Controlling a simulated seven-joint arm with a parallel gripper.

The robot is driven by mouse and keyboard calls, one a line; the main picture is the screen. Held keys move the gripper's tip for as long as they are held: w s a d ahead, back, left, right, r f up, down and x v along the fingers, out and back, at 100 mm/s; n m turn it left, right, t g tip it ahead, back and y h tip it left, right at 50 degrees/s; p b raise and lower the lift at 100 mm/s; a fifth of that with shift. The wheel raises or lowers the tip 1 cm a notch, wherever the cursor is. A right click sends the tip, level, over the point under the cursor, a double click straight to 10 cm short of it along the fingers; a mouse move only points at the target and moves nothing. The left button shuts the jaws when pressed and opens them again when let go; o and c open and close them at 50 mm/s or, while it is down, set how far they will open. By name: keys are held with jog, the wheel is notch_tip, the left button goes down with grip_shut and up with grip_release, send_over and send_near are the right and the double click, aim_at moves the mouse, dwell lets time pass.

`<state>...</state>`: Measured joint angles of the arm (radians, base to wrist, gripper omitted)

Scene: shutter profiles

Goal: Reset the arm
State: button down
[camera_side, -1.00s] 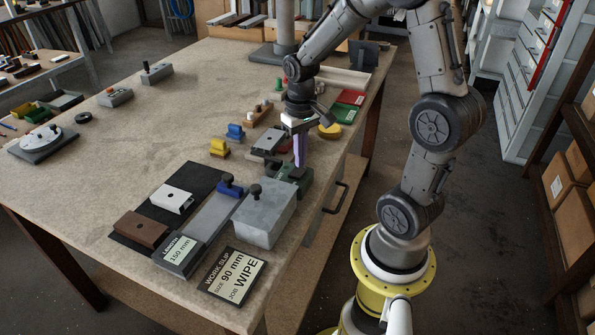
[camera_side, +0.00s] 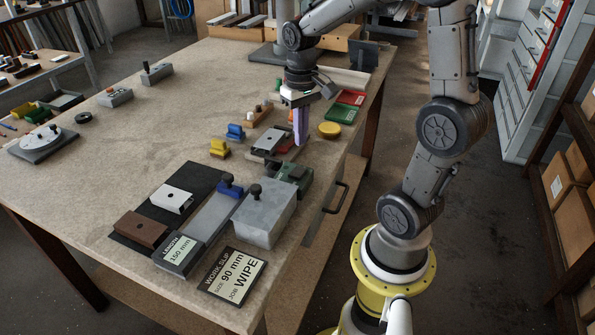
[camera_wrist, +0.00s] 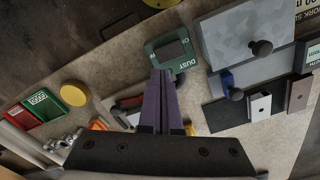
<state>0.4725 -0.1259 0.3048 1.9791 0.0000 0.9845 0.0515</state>
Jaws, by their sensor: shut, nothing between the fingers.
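My gripper (camera_side: 300,128) hangs above the bench near its right edge, fingers pointing down. Its purple fingers are together with nothing between them, and they also show in the wrist view (camera_wrist: 164,100). Below and to the left of the fingers, a grey block with a hole (camera_side: 269,142) sits on the bench.
A grey metal block with a knob (camera_side: 263,218) stands at the front beside a work slip (camera_side: 233,275) reading 90 mm, WIPE. A dark mat (camera_side: 160,218) holds brown and white profiles. A yellow disc (camera_side: 329,129) and red and green trays (camera_side: 350,98) lie near the right edge. The bench's left middle is clear.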

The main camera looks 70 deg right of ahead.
dwell(0.3)
jog(key=s+a+r+n+t, duration=0.1)
jog(key=a+r+n+t, duration=0.2)
jog(key=a+r, duration=0.35)
jog(key=s+a+n+t, duration=0.2)
jog(key=s+a+n, duration=0.1)
jog(key=s+a, duration=0.4)
jog(key=shift+s+r+t, duration=0.2)
jog(key=shift+s+t, duration=0.1)
jog(key=shift+s, duration=0.65)
